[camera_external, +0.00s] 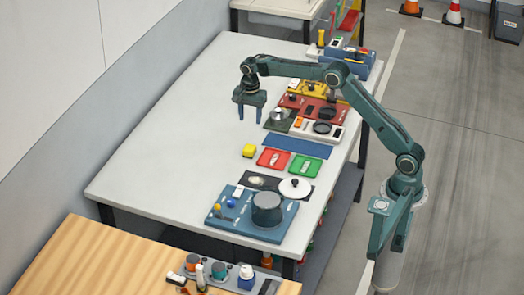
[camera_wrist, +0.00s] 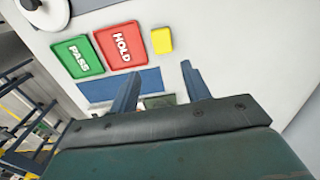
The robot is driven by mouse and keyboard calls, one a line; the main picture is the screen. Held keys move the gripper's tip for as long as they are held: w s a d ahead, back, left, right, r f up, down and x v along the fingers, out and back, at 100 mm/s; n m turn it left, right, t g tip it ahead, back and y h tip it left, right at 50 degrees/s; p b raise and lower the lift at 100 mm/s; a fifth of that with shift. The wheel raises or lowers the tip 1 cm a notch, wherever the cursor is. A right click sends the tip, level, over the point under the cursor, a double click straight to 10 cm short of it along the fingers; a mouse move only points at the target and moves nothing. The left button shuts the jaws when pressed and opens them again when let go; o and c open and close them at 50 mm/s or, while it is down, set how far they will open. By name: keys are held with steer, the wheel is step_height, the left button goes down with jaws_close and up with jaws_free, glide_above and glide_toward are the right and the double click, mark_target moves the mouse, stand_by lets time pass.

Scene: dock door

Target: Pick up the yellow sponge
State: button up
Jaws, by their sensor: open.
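The yellow sponge (camera_external: 249,151) is a small block lying on the bare white table (camera_external: 165,130), just left of the red tray. It also shows in the wrist view (camera_wrist: 162,40), beyond my fingertips and right of the red HOLD tray (camera_wrist: 120,46). My gripper (camera_external: 252,117) points down above the table, higher than the sponge and toward the far end from it. In the wrist view its two fingers (camera_wrist: 160,76) are apart with nothing held between them. The sponge is fully visible and clear of the fingers.
A green PASS tray (camera_external: 306,166) lies right of the red tray. A blue mat (camera_external: 297,146) lies behind both. Panels with parts line the right side of the table. A blue board with a dark grey cylinder (camera_external: 267,209) stands at the near end. The table's left side is clear.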

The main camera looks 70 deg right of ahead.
steer(key=shift+w+d+f, duration=0.1)
steer(key=shift+w+f, duration=0.05)
steer(key=shift+f, duration=0.2)
glide_above(249, 147)
steer(key=shift+s+f, duration=0.2)
steer(key=shift+f, duration=4.05)
steer(key=shift+w+f, duration=0.1)
steer(key=shift+f, duration=2.5)
steer(key=c, duration=0.7)
